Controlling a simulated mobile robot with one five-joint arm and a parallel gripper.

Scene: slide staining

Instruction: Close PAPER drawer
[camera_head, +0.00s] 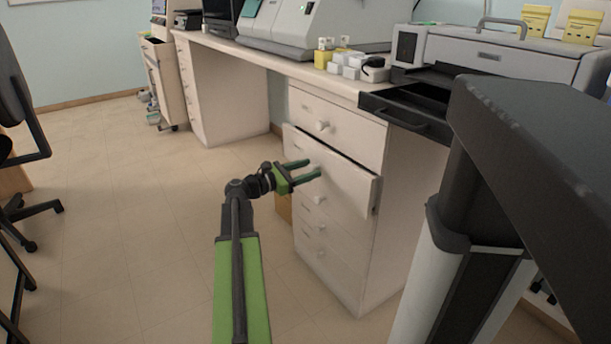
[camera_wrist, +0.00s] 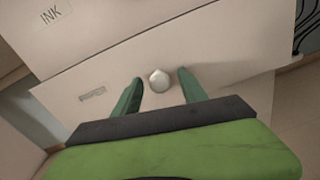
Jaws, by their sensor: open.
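A white drawer (camera_head: 348,182), second from the top of the desk pedestal, stands partly pulled out. In the wrist view its front (camera_wrist: 225,60) carries a small label (camera_wrist: 93,94) too blurred to read. Its round knob (camera_wrist: 159,81) lies between the tips of my gripper (camera_wrist: 157,84). The green fingers are open, one on each side of the knob, with gaps visible. In the head view my gripper (camera_head: 306,168) is at the drawer front and hides most of the knob. A panel labelled INK (camera_wrist: 51,14) is above it in the wrist view.
The top drawer (camera_head: 340,126) and the lower drawers (camera_head: 325,258) look shut. A printer (camera_head: 500,55) with a dark tray (camera_head: 405,105) sticking out stands on the desk. An office chair (camera_head: 20,140) is at left. The floor (camera_head: 140,220) left of the pedestal is clear.

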